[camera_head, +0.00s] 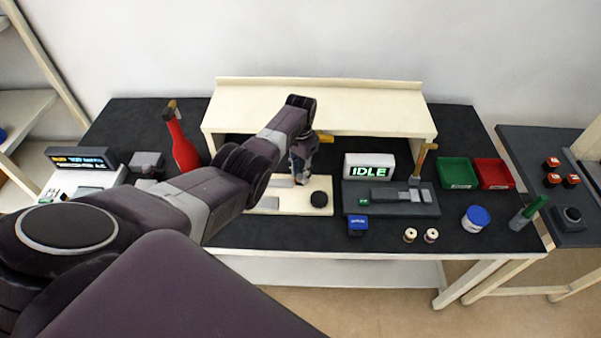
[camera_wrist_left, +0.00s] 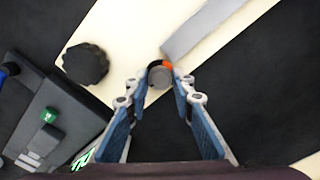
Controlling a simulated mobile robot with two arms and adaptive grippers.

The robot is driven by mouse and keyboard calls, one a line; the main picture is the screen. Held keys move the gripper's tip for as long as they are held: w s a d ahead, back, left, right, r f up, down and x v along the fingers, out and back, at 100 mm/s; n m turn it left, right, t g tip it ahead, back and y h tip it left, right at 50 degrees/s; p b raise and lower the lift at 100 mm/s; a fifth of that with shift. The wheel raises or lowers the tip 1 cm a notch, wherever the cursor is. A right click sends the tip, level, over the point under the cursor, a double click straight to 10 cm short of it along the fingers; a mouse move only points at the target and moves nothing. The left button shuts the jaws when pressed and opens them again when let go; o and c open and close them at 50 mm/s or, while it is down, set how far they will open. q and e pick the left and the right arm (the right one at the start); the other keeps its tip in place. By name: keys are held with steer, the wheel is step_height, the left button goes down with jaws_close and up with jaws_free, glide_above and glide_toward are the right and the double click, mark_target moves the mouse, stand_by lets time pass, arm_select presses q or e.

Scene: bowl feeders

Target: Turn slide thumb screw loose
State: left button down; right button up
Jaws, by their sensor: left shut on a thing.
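My left gripper (camera_head: 298,181) reaches down over the cream base plate (camera_head: 263,209) of a feeder in the middle of the table. In the left wrist view its fingertips (camera_wrist_left: 163,82) are closed on the sides of a small round dark-grey thumb screw (camera_wrist_left: 159,76), with a bit of orange beside it. The screw is next to the end of a grey slide bar (camera_wrist_left: 205,30). A black knurled knob (camera_wrist_left: 86,64) sits on the same plate, apart from the fingers; it also shows in the head view (camera_head: 319,199). The screw is hidden in the head view. My right gripper is not in view.
A cream shelf (camera_head: 330,100) stands over the back of the table.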

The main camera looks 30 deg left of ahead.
mark_target(300, 176)
arm_select(q)
steer(key=shift+w, duration=0.1)
steer(key=c, duration=1.7)
jaws_free()
steer(key=shift+o, duration=0.2)
steer(key=shift+r, duration=0.15)
step_height(300, 176, up, 12)
